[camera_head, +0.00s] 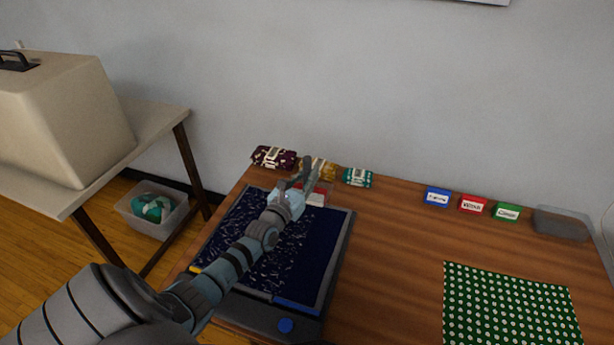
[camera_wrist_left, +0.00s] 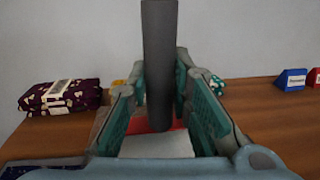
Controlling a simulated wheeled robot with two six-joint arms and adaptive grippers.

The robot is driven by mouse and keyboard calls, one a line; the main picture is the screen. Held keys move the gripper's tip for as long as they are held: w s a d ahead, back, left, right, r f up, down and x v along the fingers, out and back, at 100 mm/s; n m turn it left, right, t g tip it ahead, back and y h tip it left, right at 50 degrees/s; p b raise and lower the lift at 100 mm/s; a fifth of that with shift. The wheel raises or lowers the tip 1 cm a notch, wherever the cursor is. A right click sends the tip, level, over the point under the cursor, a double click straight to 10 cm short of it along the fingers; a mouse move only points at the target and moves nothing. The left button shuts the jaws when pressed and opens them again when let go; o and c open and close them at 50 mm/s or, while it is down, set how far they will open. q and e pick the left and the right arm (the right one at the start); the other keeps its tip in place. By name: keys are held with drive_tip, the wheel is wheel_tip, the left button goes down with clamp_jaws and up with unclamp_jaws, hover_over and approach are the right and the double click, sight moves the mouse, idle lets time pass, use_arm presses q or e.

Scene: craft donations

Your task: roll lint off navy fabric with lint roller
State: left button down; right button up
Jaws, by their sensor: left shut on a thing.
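The navy fabric (camera_head: 318,245) lies flat on a dark grey-framed board (camera_head: 345,235) at the table's left. White lint specks cover much of its left and middle; a strip on the right looks cleaner. My left gripper (camera_head: 308,178) is over the fabric's far edge. It is shut on a dark grey upright cylinder, apparently the lint roller's handle (camera_wrist_left: 160,60). A red and white part (camera_head: 318,197) shows just beyond the gripper, and below the handle in the left wrist view; I cannot tell whether it belongs to the roller. My right gripper is not in view.
Folded fabrics in maroon (camera_head: 272,157), mustard (camera_head: 325,168) and teal (camera_head: 358,177) lie along the back. Blue (camera_head: 437,196), red (camera_head: 472,204) and green (camera_head: 507,211) labels stand right, near a clear bin (camera_head: 562,223). Green dotted fabric (camera_head: 510,305) lies front right. The table's middle is clear.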

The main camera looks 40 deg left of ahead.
use_arm(q)
drive_tip(key=shift+f+b, duration=0.4)
drive_tip(key=shift+s+d+r+p, duration=0.1)
drive_tip(key=shift+s+p, duration=0.15)
drive_tip(key=shift+p, duration=0.05)
drive_tip(key=s+d+p, duration=0.1)
drive_tip(key=s+d, duration=0.2)
drive_tip(key=s, duration=0.6)
drive_tip(key=s+d, duration=0.3)
drive_tip(key=s, duration=0.6)
drive_tip(key=s+d+p, duration=0.1)
drive_tip(key=s+d, duration=0.2)
drive_tip(key=s, duration=0.6)
drive_tip(key=shift+s+d+p, duration=0.3)
drive_tip(key=shift+d, duration=0.05)
